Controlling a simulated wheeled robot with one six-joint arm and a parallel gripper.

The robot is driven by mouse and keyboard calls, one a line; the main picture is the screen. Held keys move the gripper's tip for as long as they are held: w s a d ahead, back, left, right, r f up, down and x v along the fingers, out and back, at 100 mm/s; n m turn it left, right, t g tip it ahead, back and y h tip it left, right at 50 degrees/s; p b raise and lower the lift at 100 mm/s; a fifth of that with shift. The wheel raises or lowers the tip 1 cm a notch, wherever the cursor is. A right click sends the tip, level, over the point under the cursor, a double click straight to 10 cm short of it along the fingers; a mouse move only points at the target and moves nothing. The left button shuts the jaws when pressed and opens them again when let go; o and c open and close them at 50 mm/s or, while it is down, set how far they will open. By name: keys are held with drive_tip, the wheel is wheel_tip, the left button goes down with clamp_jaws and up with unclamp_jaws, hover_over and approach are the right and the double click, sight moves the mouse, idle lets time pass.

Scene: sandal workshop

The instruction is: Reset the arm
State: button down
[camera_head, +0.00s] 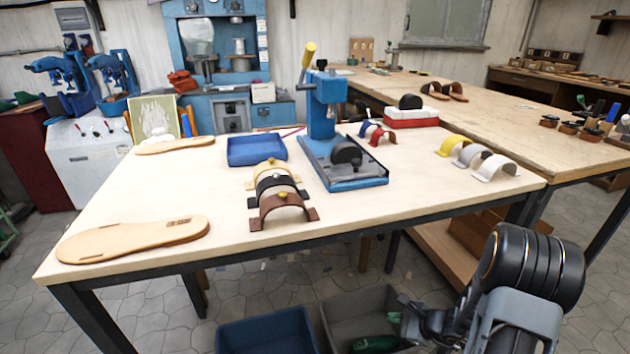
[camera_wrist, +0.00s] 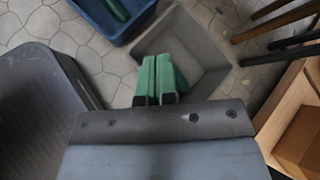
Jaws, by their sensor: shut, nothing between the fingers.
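My gripper (camera_wrist: 160,78) shows in the wrist view as two green fingers side by side. They are shut and empty, and point down over a grey bin (camera_wrist: 208,28) on the floor. In the head view my arm is at the lower right, in front of the workbench (camera_head: 185,178) and below its top.
A blue bin (camera_head: 268,332) stands left of the grey one; it holds a green thing (camera_wrist: 116,9) in the wrist view. On the bench are a blue press (camera_head: 322,118), a blue tray (camera_head: 257,151), sandal soles (camera_head: 133,239) and curved straps (camera_head: 283,205). Table legs stand near the bins.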

drive_tip(key=s+a+r+n+g+h+p, duration=0.1)
drive_tip(key=s+r+n+p, duration=0.3)
drive_tip(key=r, duration=1.1)
drive_tip(key=s+a+r+n+g+h+p, duration=0.1)
drive_tip(key=s+a+r+n+h+p, duration=0.2)
drive_tip(key=r+n+p, duration=0.7)
drive_tip(key=s+a+r+n+g+h+p, duration=0.1)
drive_tip(key=s+r+n+h+p, duration=0.3)
drive_tip(key=r, duration=1.6)
drive_tip(key=s+a+n+p, duration=0.1)
drive_tip(key=n+p, duration=0.1)
drive_tip(key=p, duration=0.1)
drive_tip(key=shift+s+r+n, duration=0.4)
